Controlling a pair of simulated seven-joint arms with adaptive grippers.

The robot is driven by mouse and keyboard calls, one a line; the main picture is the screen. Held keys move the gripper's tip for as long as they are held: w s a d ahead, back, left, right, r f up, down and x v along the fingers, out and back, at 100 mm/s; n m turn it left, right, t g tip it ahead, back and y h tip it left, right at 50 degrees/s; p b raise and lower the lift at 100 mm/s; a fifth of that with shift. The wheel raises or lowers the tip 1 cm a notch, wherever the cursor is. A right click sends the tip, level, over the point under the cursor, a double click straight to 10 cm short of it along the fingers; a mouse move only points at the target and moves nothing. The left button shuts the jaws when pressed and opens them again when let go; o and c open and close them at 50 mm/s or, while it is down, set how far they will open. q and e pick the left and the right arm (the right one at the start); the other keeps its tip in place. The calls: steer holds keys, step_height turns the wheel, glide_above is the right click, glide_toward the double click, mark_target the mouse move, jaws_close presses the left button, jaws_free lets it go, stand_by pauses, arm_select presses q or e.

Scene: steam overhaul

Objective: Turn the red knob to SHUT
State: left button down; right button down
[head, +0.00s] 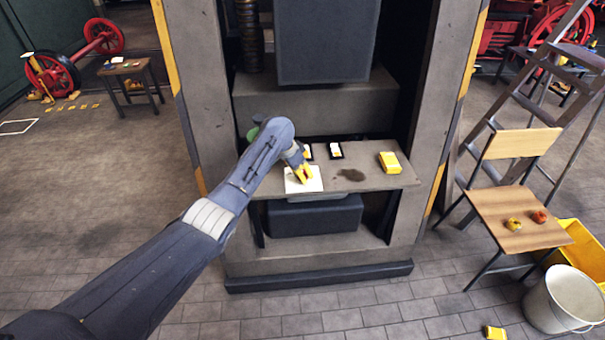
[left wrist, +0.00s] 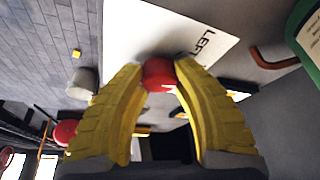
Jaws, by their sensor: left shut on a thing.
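The red knob (left wrist: 158,75) shows in the left wrist view between the yellow fingertips of my left gripper (left wrist: 160,68). The fingers are closed on it from both sides. Behind it is a white plate (left wrist: 200,28) with black lettering, of which "LEF" can be read; no SHUT mark can be made out. In the head view my left gripper (head: 304,175) is over the white plate (head: 314,184) on the bench shelf, and the knob is hidden by the gripper. My right gripper is in neither view.
On the shelf (head: 375,181) are a yellow box (head: 389,162), a dark stain and small black-framed cards (head: 335,150). A green object (left wrist: 304,35) and a copper-coloured bent rod (left wrist: 272,60) are close to the gripper. A chair (head: 490,205), bucket (head: 562,300) and ladder stand at right.

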arm_select(q)
steer(key=shift+m, duration=0.8)
steer(key=c, duration=0.9)
jaws_free()
steer(key=v, duration=1.2)
steer(key=shift+w, duration=0.3)
steer(key=shift+a, duration=0.1)
